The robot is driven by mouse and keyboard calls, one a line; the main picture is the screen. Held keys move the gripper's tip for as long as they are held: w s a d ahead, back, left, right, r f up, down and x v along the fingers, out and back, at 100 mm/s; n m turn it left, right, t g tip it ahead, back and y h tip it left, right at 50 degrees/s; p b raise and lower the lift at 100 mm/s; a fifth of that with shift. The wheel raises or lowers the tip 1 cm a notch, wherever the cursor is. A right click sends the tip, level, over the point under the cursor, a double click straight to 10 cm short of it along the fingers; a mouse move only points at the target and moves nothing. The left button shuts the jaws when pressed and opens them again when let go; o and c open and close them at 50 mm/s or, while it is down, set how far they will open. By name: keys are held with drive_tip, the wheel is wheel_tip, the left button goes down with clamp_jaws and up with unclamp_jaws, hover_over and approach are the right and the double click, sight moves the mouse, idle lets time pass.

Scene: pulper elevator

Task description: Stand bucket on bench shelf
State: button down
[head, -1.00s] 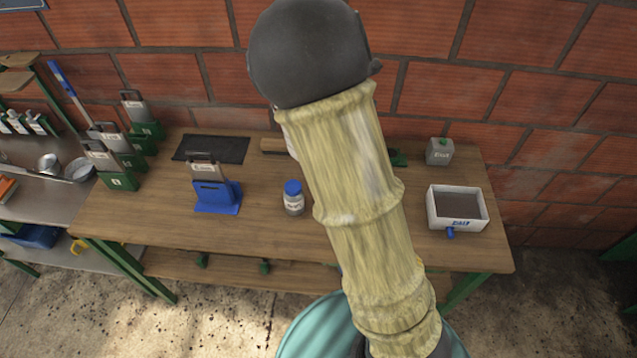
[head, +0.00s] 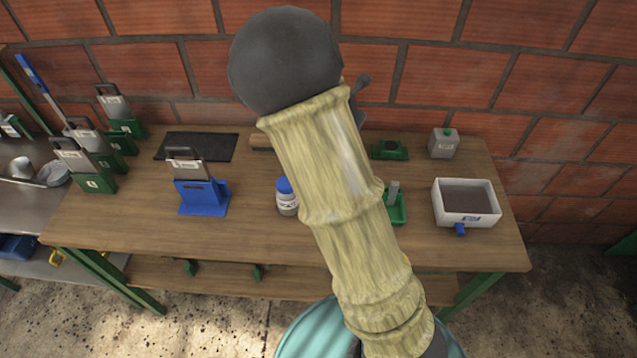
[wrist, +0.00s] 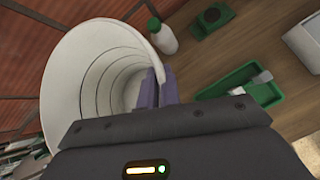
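The bucket (wrist: 95,75) is white and ribbed inside. In the wrist view its open mouth faces the camera, so it looks tilted. My gripper (wrist: 157,90) has its two purple fingers on either side of the bucket's rim, shut on it. The bucket appears to be above the bench top. In the head view my arm hides the gripper and bucket. The bench (head: 120,220) has a wooden top, and its lower shelf (head: 215,280) is a wooden board below, partly hidden by my arm.
On the bench top stand a blue holder (head: 203,197), a white bottle with blue cap (head: 287,203), a green tray (head: 397,210), a white box (head: 467,220), a grey container (head: 443,146) and a dark mat (head: 197,147). A brick wall (head: 410,70) rises behind. The front left top is clear.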

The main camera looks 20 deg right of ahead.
drive_tip(key=shift+f+p, duration=0.4)
drive_tip(key=shift+f, duration=2.5)
drive_tip(key=shift+f+p, duration=0.35)
drive_tip(key=shift+f, duration=1.8)
drive_tip(key=c, duration=1.6)
unclamp_jaws()
